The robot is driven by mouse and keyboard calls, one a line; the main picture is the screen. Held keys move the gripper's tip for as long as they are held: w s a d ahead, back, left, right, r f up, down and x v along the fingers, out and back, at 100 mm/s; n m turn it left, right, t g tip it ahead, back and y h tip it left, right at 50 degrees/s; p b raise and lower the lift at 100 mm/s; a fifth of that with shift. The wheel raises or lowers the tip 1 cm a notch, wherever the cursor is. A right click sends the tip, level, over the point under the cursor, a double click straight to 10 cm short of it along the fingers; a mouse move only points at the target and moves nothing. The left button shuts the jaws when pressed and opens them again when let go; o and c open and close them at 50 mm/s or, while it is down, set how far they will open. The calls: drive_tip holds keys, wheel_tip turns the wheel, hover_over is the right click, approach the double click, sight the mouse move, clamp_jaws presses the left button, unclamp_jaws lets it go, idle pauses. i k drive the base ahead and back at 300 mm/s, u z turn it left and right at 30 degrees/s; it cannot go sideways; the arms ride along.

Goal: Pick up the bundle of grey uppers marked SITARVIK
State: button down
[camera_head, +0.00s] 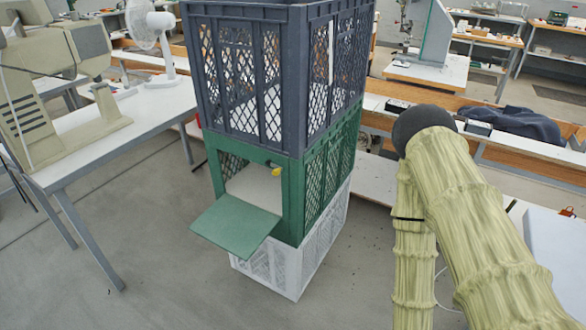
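I see no bundle of grey uppers and can read no SITARVIK mark. A stack of three crates stands on the floor in the middle: a dark blue-grey crate (297,75) on top, a green crate (325,185) in the middle and a white crate (318,255) at the bottom. The green crate's front flap (237,224) hangs open toward me. A pale surface and a small yellow item (275,169) show in its opening; the rest of its inside is hidden. My sleeved arm is folded at the right, and my gripper is out of view.
A white table (130,124) with a beige machine (70,85) and a white fan (157,35) stands left. Wooden benches are behind the stack; dark cloth (518,123) lies on one at right. The floor (165,270) in front and to the left is clear.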

sight(474, 126)
drive_tip(key=z, duration=0.5)
drive_tip(key=i, duration=1.55)
drive_tip(key=z, duration=0.5)
